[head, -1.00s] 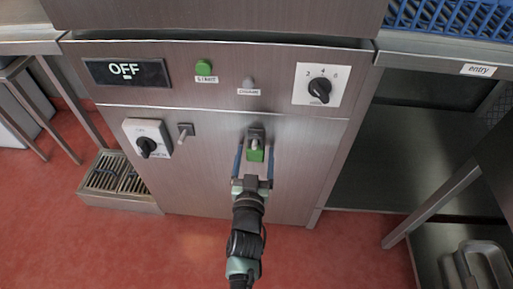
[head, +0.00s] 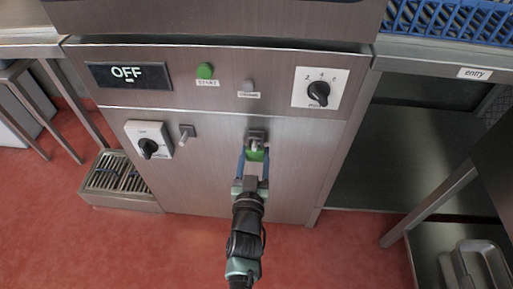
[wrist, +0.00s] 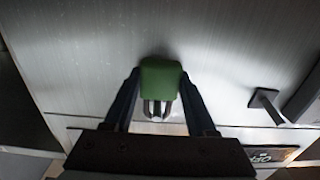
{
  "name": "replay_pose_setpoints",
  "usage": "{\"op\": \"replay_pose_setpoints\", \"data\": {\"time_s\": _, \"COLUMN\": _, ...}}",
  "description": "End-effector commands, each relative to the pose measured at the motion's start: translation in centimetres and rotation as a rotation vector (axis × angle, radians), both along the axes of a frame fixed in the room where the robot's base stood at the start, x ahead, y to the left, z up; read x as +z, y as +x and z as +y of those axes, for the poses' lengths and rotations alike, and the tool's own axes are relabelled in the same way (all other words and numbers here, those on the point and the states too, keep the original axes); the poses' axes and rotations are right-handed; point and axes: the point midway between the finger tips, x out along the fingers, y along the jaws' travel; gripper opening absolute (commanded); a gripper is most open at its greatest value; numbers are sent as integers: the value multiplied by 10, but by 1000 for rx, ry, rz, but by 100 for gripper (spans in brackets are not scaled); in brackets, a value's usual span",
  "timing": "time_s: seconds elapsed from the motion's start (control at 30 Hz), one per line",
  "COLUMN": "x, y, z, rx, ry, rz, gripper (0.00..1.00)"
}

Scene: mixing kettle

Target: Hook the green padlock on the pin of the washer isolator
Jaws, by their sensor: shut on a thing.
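The green padlock (head: 256,155) is at a small dark bracket (head: 257,134) on the steel front panel; its shackle points up to it. Whether the shackle is still hooked there I cannot tell. My gripper (head: 254,158) is shut on the padlock body, one finger on each side. The wrist view shows the padlock (wrist: 159,76) between the fingers, its metal shackle (wrist: 156,108) towards the picture's bottom. The washer isolator (head: 149,141) is a white plate with a black knob, to the left. Its pin (head: 186,134) sticks out beside it, bare; it also shows in the wrist view (wrist: 268,104).
Above are an "OFF" display (head: 128,76), a green start button (head: 205,71), a grey button (head: 248,87) and a black dial (head: 318,93). A floor drain box (head: 122,180) stands lower left. The panel between bracket and pin is clear.

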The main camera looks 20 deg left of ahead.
Motion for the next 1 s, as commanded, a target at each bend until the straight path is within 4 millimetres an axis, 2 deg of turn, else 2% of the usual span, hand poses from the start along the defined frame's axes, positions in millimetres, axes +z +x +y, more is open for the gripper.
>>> {"op": "replay_pose_setpoints", "data": {"time_s": 1.0, "x": 0, "y": -52, "z": -15, "rx": -1, "ry": 1, "rz": -1, "gripper": 0}}
